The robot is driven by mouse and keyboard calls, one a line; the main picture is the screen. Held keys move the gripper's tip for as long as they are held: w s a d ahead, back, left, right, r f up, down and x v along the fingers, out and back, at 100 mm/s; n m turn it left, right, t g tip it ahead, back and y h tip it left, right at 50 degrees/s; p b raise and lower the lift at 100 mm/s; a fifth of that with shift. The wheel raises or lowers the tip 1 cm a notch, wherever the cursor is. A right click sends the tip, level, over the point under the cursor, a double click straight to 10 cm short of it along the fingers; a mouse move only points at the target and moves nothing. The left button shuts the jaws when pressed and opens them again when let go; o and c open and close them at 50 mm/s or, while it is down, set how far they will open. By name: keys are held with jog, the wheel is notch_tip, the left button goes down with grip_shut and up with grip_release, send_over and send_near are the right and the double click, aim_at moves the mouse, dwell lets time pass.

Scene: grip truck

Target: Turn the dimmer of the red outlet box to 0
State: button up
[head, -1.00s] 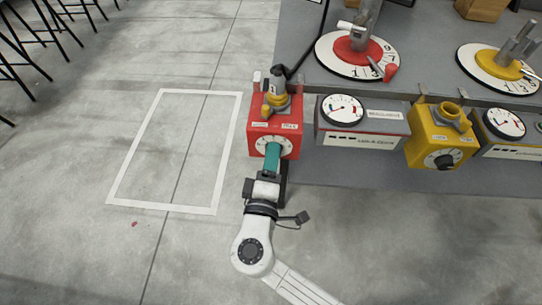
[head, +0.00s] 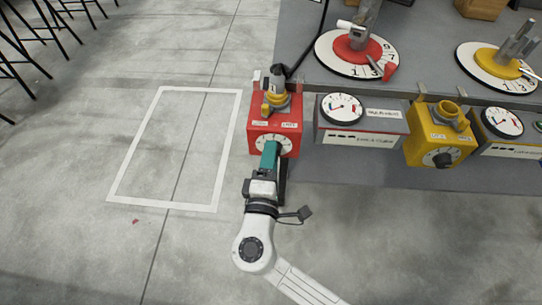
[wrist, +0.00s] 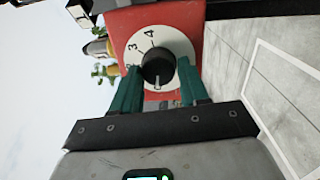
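The red outlet box (head: 258,110) is at the left end of the grey bench in the head view. Its front carries a white dial (head: 288,144), partly covered by my gripper (head: 270,147). In the wrist view the red box (wrist: 178,20) fills the top middle. The black dimmer knob (wrist: 158,66) sits on the dial, with 3 and 4 readable above it. A pale mark on the knob points toward the picture's bottom. My gripper's green fingers (wrist: 159,75) stand on either side of the knob, open, with gaps beside it. The number at the mark is unreadable.
A grey-and-yellow plug (head: 276,92) stands on the red box. A gauge box (head: 360,125) and a yellow outlet box (head: 440,135) are to its right on the bench. Open concrete floor with a white outlined rectangle (head: 228,155) lies to the left.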

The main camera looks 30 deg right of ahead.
jog(key=o, duration=0.3)
jog(key=shift+o, duration=0.2)
jog(key=v, duration=1)
jog(key=shift+s+a, duration=0.25)
jog(key=shift+s, duration=0.1)
jog(key=s+d+f+m+g+y+p, duration=0.1)
jog(key=s+d+m+g+p, duration=0.3)
jog(key=d, duration=0.4)
jog(key=s+d+f+m+g+y+p, duration=0.1)
jog(key=d+m+g, duration=0.2)
jog(key=d+g, duration=0.35)
jog(key=s+r+m+g+y+p, duration=0.1)
jog(key=s+m+g+y+p, duration=0.2)
jog(key=s+y+p, duration=0.3)
jog(key=s+m+y, duration=0.1)
jog(key=s+y, duration=0.2)
jog(key=s, duration=0.1)
jog(key=shift+d+y, duration=0.2)
jog(key=shift+y, duration=0.1)
